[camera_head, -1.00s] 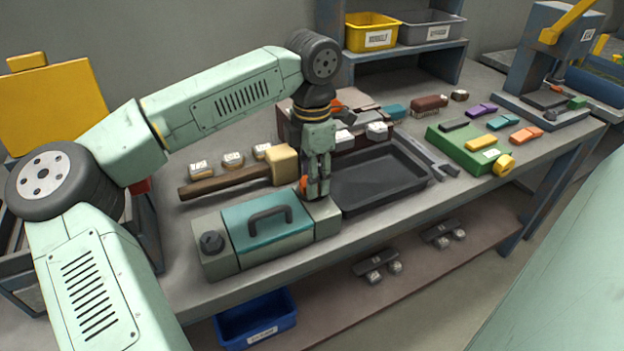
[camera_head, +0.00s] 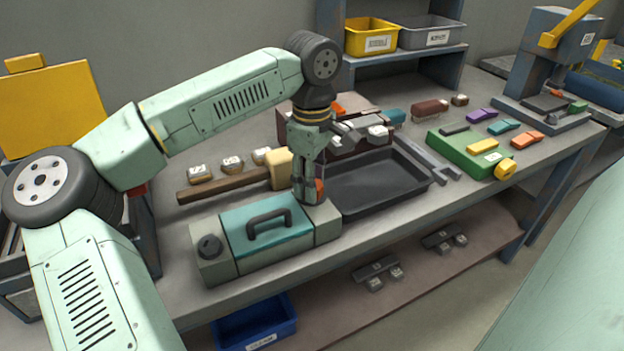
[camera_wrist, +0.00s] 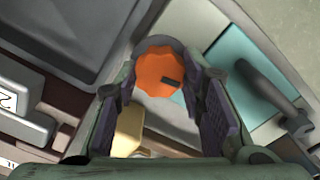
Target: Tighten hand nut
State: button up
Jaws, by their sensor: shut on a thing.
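The orange hand nut (camera_wrist: 158,72) is a scalloped knob with a small dark mark on top. It sits at the right end of the grey case with a teal lid (camera_head: 262,228). My gripper (camera_head: 308,195) points down over that end. In the wrist view my gripper's fingers (camera_wrist: 160,95) stand on either side of the nut, shut on it. In the head view only a sliver of orange shows between the fingers. The nut's underside is hidden.
A dark tray (camera_head: 425,188) lies just right of my gripper. A wooden-handled mallet (camera_head: 225,187) lies behind the case. The lid's handle (camera_head: 268,222) rises left of my gripper. Green fixture (camera_head: 450,152) and coloured pieces lie farther right.

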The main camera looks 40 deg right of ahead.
jog(key=shift+m, duration=1.1)
jog(key=o, duration=1.1)
jog(key=shift+o, duration=0.2)
notch_tip(320, 180, up, 12)
